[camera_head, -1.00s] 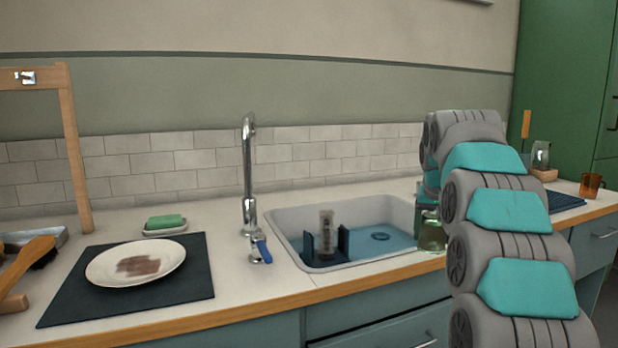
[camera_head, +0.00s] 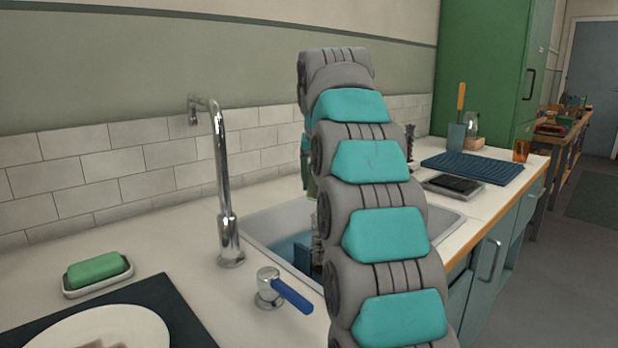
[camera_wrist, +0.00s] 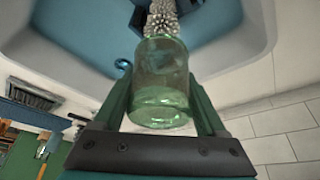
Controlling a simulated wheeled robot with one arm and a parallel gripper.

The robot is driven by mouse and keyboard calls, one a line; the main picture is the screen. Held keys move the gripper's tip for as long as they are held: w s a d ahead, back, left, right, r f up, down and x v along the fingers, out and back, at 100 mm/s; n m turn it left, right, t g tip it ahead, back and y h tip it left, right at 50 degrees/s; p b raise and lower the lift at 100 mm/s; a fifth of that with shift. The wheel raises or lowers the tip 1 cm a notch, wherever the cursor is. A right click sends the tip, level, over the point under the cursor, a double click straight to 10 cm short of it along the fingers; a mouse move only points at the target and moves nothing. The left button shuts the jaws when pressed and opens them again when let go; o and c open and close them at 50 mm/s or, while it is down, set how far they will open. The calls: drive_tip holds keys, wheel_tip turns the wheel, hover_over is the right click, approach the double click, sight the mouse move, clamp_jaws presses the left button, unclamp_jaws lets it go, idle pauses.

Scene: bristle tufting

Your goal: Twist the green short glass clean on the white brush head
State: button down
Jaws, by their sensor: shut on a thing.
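The green short glass (camera_wrist: 160,105) is between the two green fingers of my gripper (camera_wrist: 162,92) in the wrist view, and the gripper is shut on it. The white brush head (camera_wrist: 162,18), with knobbly bristles, stands right at the glass's far end, in line with it. I cannot tell whether its tip is inside the glass. In the head view my own arm hides the gripper and most of the glass. Part of a blue brush holder (camera_head: 303,258) shows in the sink (camera_head: 262,228), left of my arm.
The tap (camera_head: 222,180) and its blue-handled lever (camera_head: 285,290) stand left of the sink. A green sponge (camera_head: 98,268) in a dish is further left. On the right lie a dark tray (camera_head: 455,185), a blue ribbed mat (camera_head: 472,167) and an orange cup (camera_head: 521,151).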

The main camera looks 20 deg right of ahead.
drive_tip(key=shift+s+f, duration=0.1)
drive_tip(key=shift+f, duration=1.6)
wheel_tip(320, 180, down, 6)
drive_tip(key=b, duration=0.3)
drive_tip(key=shift+f, duration=0.2)
drive_tip(key=c, duration=0.5)
unclamp_jaws()
drive_tip(key=c, duration=2.7)
unclamp_jaws()
drive_tip(key=c, duration=1.6)
unclamp_jaws()
drive_tip(key=shift+f, duration=0.3)
